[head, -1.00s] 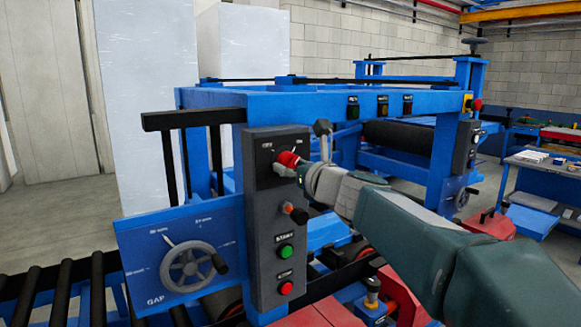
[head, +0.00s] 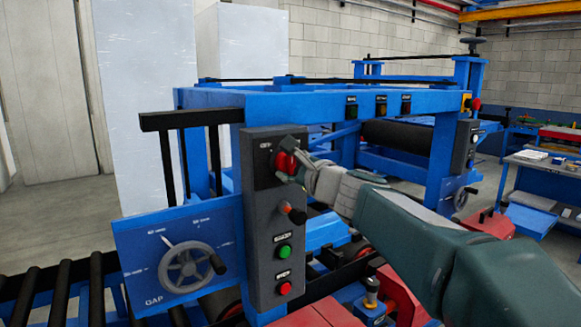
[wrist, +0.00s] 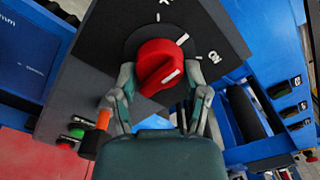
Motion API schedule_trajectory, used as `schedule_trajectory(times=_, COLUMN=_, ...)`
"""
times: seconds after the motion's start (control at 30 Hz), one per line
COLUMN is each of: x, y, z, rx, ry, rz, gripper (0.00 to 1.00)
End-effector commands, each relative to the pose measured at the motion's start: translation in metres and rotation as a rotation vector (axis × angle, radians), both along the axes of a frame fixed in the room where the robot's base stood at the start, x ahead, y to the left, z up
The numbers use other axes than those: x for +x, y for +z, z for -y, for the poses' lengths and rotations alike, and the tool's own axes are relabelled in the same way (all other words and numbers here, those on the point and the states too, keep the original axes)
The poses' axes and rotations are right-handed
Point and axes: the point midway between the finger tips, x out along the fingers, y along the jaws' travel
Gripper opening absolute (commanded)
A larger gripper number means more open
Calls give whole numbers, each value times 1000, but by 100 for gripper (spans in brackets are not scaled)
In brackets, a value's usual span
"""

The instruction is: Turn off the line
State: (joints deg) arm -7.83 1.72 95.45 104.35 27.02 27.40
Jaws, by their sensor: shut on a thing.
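A round red rotary switch (head: 285,162) sits at the top of the dark grey control panel (head: 261,206). In the wrist view the red switch (wrist: 157,62) has a white mark at its lower right edge, on the side of the ON label (wrist: 213,57). The OFF lettering is cut off at the top edge. My gripper (head: 294,166) is at the switch, and in the wrist view my gripper (wrist: 160,86) has one finger on each side of the switch, shut on it. Below are a green button (head: 284,251) and a red button (head: 285,288).
The blue machine frame (head: 300,101) runs behind, with a roller conveyor (head: 60,290) at lower left.

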Motion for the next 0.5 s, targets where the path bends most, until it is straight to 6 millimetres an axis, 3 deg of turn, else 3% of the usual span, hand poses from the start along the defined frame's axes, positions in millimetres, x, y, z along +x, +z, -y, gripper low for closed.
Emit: schedule_trajectory(times=0.5, x=-2, y=2, z=-2, rx=-394, ry=7, rz=269, gripper=12)
